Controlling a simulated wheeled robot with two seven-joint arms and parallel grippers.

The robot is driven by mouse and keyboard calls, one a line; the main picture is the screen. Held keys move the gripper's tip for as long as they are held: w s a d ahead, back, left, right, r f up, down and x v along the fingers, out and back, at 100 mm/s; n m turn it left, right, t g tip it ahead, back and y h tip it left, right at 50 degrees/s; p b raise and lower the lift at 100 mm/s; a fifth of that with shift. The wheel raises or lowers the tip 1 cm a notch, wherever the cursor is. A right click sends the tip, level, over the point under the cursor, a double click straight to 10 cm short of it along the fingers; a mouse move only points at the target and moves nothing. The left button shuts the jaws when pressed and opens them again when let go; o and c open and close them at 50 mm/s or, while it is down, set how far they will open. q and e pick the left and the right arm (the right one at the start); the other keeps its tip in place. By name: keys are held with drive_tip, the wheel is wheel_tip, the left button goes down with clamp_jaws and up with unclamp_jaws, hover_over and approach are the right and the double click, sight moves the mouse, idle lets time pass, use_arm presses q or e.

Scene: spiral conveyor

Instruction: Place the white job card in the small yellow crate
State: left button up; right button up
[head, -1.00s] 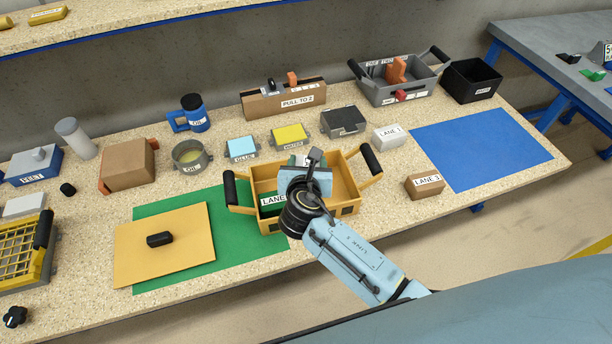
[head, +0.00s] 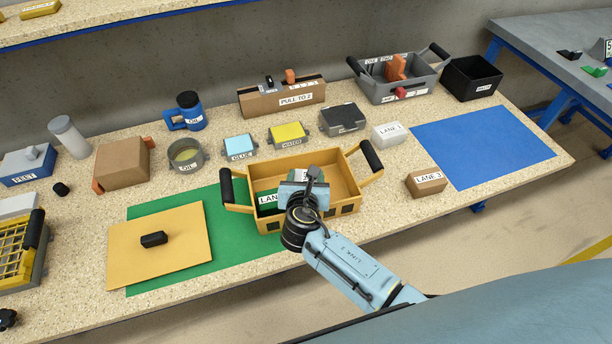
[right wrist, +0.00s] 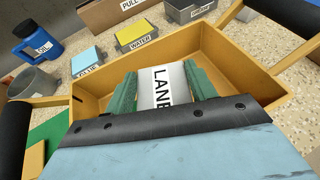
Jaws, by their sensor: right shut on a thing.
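The small yellow crate (head: 345,165) stands at the front edge of the bench, with dark handles at both ends. My right gripper (right wrist: 157,88) reaches into its opening. Its green ribbed fingers are shut on the white job card (right wrist: 161,88), which reads "LANE"; the rest of the lettering is cut off. In the head view only a bit of the white card shows behind the wrist. The card's lower end is hidden, so I cannot tell whether it touches the crate floor. My left gripper is in no view.
A tan board (head: 180,255) with a black block lies left on a green mat. Glue (head: 239,146) and water (head: 288,135) boxes stand behind. A brown Lane 3 box (head: 427,184) stands right.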

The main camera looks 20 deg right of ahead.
drive_tip(key=shift+f, duration=0.3)
drive_tip(key=o, duration=1)
drive_tip(key=shift+c, duration=0.2)
drive_tip(key=shift+r, duration=0.6)
drive_tip(key=p+v, duration=0.2)
drive_tip(key=v, duration=1)
drive_tip(key=shift+p, duration=0.4)
